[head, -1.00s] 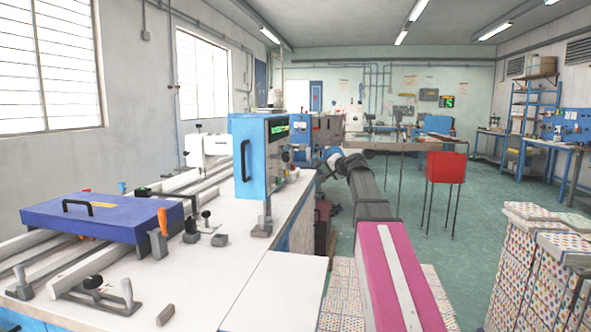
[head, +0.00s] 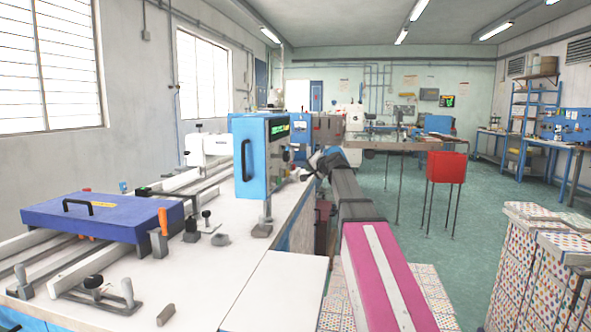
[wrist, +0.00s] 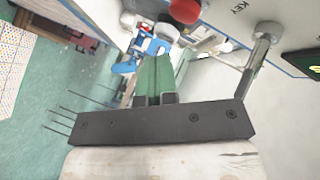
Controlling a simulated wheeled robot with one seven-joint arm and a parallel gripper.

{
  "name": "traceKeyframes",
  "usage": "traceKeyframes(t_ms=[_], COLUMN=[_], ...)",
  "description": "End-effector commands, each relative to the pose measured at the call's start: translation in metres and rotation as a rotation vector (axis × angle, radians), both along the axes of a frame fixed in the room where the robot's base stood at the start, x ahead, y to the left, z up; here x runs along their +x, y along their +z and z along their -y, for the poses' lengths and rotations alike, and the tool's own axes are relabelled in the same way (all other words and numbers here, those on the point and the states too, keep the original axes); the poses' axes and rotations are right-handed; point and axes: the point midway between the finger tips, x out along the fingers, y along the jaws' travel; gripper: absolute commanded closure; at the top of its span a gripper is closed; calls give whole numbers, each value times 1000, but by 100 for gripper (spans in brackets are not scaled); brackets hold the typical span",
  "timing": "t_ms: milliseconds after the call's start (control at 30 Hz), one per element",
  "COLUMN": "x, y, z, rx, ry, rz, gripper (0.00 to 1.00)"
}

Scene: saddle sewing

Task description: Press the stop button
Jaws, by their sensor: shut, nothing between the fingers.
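My gripper (wrist: 164,60) shows in the wrist view with its green fingers together and nothing between them. A red round button (wrist: 185,10), which looks like the stop button, sits on a pale panel at the top edge of the wrist view, partly cut off. It lies beyond and slightly right of my fingertips, with a visible gap. In the head view the blue control box (head: 250,158) stands on the white bench; its panel side faces right and is seen at a steep angle. My arm's dark end is just right of that side.
A grey lever (wrist: 258,62) and a display (wrist: 302,63) sit right of the button in the wrist view. The white bench (head: 285,275) carries a blue-lidded unit (head: 105,215). A red bin (head: 447,167) and patterned stacks (head: 525,265) stand right, with open floor between.

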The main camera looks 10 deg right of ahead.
Motion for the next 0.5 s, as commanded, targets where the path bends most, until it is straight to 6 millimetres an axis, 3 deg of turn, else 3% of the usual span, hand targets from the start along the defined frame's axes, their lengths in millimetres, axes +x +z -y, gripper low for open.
traceKeyframes(t_ms=[200, 500], x=[5, 5], y=[0, 0], z=[-13, -16], rx=[1, 0], ry=[0, -1], rz=[0, 1], gripper=[100, 100])
